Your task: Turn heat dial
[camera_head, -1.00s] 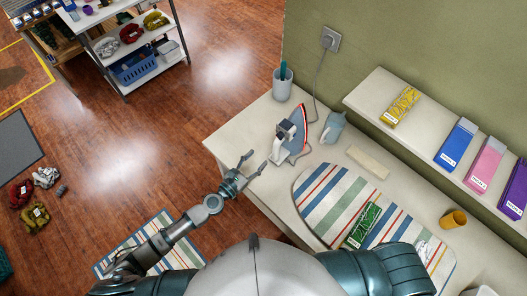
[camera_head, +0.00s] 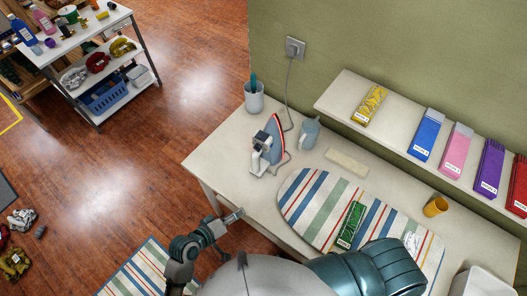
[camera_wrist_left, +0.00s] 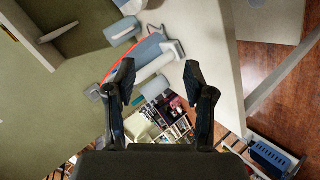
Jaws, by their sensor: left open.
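An iron (camera_head: 268,146) with a white body and a blue soleplate edged in red stands upright on the table (camera_head: 222,160). Its grey cord runs up to a wall outlet. The heat dial cannot be made out. My left gripper (camera_head: 230,228) is open and empty at the table's near edge, below and to the left of the iron, apart from it. In the left wrist view, the open fingers (camera_wrist_left: 160,83) frame the view of the iron (camera_wrist_left: 150,56), which lies beyond them. My right gripper is out of view.
A striped ironing pad (camera_head: 310,200) with a green packet (camera_head: 350,224) lies right of the iron. A grey pitcher (camera_head: 309,134) and a cup (camera_head: 254,97) stand close to it. A shelf (camera_head: 335,99) with coloured packets runs along the wall.

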